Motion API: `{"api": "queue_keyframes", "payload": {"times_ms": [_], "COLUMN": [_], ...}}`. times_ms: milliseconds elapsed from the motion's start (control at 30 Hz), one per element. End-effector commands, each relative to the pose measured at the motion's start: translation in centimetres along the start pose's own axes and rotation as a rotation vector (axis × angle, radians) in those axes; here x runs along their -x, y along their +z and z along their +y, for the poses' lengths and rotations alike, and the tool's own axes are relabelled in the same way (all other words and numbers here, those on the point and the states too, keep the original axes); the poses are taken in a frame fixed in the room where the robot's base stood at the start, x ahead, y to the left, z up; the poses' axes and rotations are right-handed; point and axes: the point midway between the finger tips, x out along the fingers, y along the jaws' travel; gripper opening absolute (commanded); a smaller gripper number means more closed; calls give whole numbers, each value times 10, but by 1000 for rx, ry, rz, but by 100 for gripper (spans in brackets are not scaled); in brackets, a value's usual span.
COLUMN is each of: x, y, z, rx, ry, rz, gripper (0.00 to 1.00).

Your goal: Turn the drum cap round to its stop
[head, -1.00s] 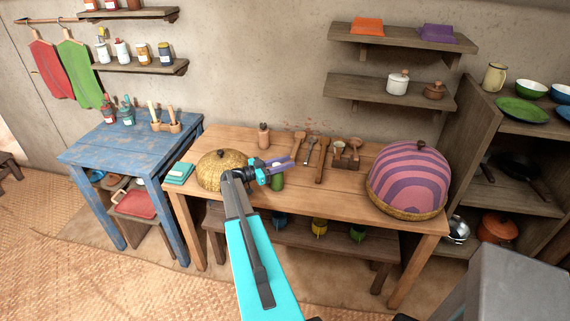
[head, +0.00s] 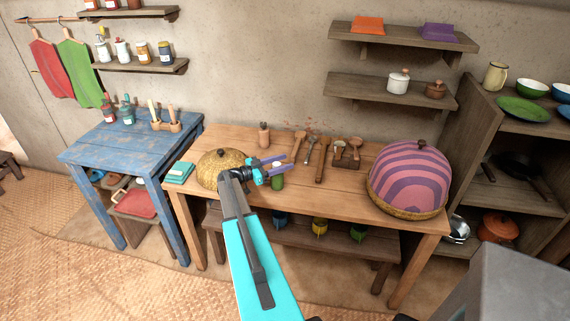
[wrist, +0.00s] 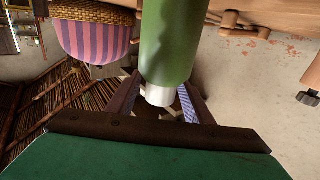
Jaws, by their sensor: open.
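A green upright cylinder with a pale cap, which I take to be the drum (head: 277,182), stands at the front of the wooden table. In the wrist view, which is upside down, the drum's green body (wrist: 168,40) and its white cap (wrist: 160,96) fill the middle. My gripper (head: 280,164) is at the cap's height in the head view and partly hides it. In the wrist view my gripper's (wrist: 159,82) two fingers are open, one on either side of the cap. Gaps show beside the cap, and I cannot tell if either finger touches it.
A woven golden dome (head: 217,166) stands left of the drum, close under my arm. A striped pink and purple dome (head: 408,180) stands at the right end of the table (head: 335,192). Wooden utensils (head: 321,158) lie behind the drum. The table between drum and striped dome is mostly clear.

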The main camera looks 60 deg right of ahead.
Motion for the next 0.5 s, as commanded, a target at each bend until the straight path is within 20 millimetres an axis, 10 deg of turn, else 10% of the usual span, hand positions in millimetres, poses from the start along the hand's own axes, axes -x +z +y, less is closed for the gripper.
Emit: {"api": "queue_keyframes", "payload": {"times_ms": [500], "x": [80], "y": [3], "z": [0], "rx": [-1], "ry": [-3], "rz": [0], "gripper": [47]}}
